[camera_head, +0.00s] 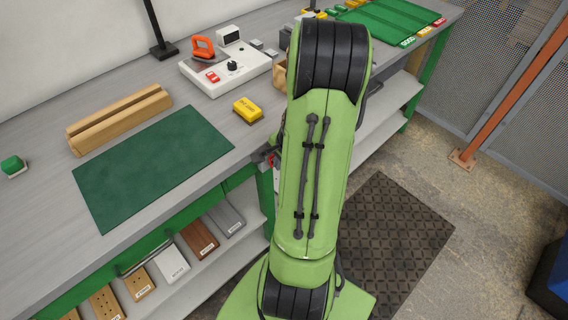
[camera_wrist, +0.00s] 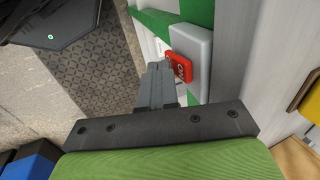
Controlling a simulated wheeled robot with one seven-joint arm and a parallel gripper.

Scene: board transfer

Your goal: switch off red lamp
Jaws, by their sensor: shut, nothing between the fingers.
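My gripper (camera_wrist: 158,72) is shut and empty in the wrist view. Its fingertips are right beside a red rocker or button (camera_wrist: 180,66) with white lettering, too small to read surely. The red part sits on a pale grey box (camera_wrist: 197,50) fixed at the bench's green frame. I cannot tell whether the fingertips touch it. In the head view my arm hides most of this spot at the bench's front edge. I cannot make out a lit red lamp in either view.
The bench (camera_head: 50,115) carries a green mat (camera_head: 150,165), a wooden block (camera_head: 120,118), a yellow block (camera_head: 247,109) and a white control box (camera_head: 228,72) with an orange handle (camera_head: 203,47). Shelves with several boards lie below. A dark floor mat (camera_head: 395,245) lies clear at right.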

